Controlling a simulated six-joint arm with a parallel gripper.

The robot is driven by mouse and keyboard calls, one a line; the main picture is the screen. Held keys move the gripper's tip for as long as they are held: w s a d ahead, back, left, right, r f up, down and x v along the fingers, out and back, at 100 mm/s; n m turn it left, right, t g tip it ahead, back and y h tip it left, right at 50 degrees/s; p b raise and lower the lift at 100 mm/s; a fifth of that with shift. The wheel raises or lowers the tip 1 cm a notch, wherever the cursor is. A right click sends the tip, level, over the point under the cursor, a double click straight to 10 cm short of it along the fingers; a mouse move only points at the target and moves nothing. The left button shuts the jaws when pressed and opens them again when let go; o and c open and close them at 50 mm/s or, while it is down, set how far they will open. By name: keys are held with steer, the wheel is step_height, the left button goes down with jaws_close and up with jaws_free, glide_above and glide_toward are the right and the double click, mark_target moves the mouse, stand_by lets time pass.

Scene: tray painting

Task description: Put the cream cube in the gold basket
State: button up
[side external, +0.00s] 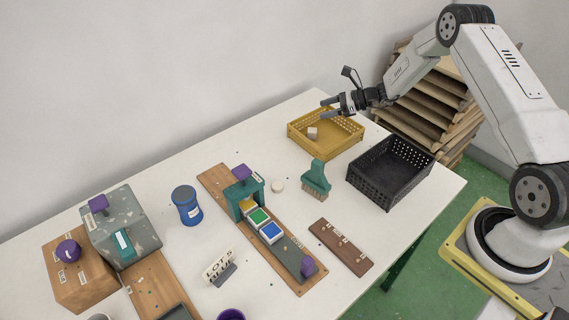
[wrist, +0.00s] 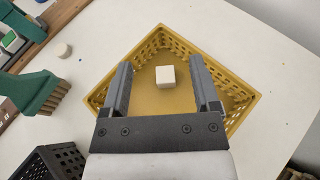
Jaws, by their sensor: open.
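The cream cube (side external: 312,132) lies inside the gold basket (side external: 338,151), on its floor. In the wrist view the cube (wrist: 165,76) shows on the basket floor, clear of the basket walls (wrist: 236,84). My gripper (side external: 325,107) is above the basket. In the wrist view its two fingers (wrist: 162,70) are spread apart with nothing between them at their level; the cube shows below, in the gap between them. The cube is not touching the fingers.
A black basket (side external: 378,191) stands to the right of the gold basket. A teal brush (side external: 316,176) stands on the table in front. A small cream disc (side external: 278,186) lies near the teal arch (side external: 237,202). Wooden shelves (side external: 440,110) stand behind the arm.

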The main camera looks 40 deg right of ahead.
steer(key=s+a+r+n+g+h, duration=0.2)
steer(key=s+a+r+n+g, duration=0.15)
steer(key=s+a+n, duration=0.25)
steer(key=s+a+r+n+g+h, duration=0.2)
steer(key=s+a+n+g, duration=0.2)
steer(key=s+a+n, duration=0.15)
steer(key=s+a+r+n+h, duration=0.1)
steer(key=s+r+n+h, duration=0.1)
steer(key=s+n, duration=0.5)
steer(key=s+a+r+n+h, duration=0.2)
steer(key=s+r+n+h, duration=0.1)
steer(key=s+n, duration=0.5)
steer(key=shift+s+a+r+h, duration=0.2)
steer(key=shift+s+r+h, duration=0.05)
steer(key=shift+r+h, duration=0.1)
